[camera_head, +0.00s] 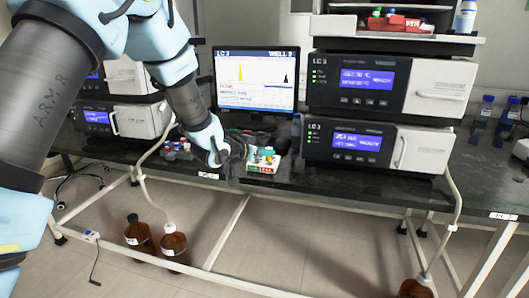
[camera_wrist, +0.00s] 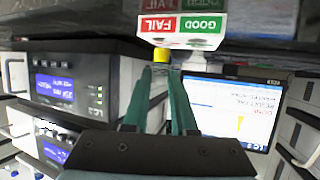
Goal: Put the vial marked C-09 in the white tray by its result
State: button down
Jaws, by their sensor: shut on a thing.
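In the wrist view the white tray (camera_wrist: 180,42) is at the top, with a red FAIL label and a green GOOD label. My gripper (camera_head: 223,157) is just left of the tray in the head view. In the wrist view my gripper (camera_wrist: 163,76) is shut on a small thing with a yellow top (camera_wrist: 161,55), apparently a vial. Its body is mostly hidden, and no mark on it is readable.
A monitor (camera_head: 255,80) behind the tray shows a chart with a yellow peak. Stacked LC 3 instruments (camera_head: 385,90) stand to the right, close to the tray. Another stack (camera_head: 142,118) stands left. Brown bottles (camera_head: 174,247) are below the bench.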

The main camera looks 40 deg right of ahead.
jog(key=shift+f+b, duration=0.9)
jog(key=shift+f, duration=0.25)
dwell(0.6)
dwell(0.3)
jog(key=c, duration=0.6)
grip_release()
jog(key=shift+c, duration=0.2)
